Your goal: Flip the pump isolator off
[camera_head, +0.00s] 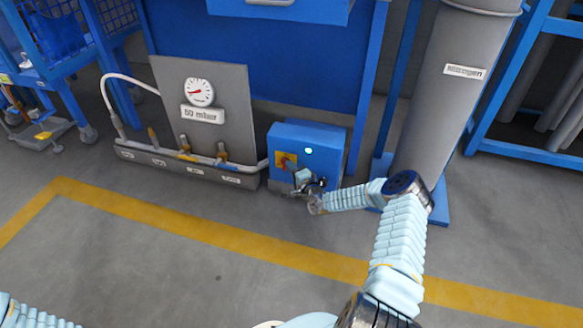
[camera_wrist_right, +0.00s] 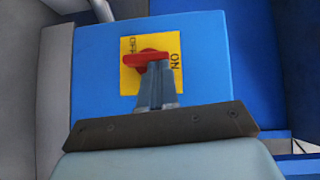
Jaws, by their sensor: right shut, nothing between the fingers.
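The pump isolator is a red handle (camera_wrist_right: 146,55) on a yellow plate (camera_wrist_right: 127,79) on the front of a blue box (camera_head: 318,142). In the head view the plate (camera_head: 283,162) is at the box's left front. In the wrist view "OFF" is at the plate's upper left and "ON" at its right. The handle lies roughly across the picture; which mark it points at I cannot tell. My right gripper (camera_wrist_right: 153,72) is shut and empty, its fingertips close at the handle and hiding part of it. Contact is unclear. My left gripper is out of view.
A grey panel (camera_head: 158,85) with a 50 mbar gauge (camera_head: 200,92) and pipework stands left of the box. A grey nitrogen cylinder (camera_head: 443,110) stands to its right. A blue trolley (camera_head: 63,77) is at far left. The floor in front (camera_head: 215,268) is clear.

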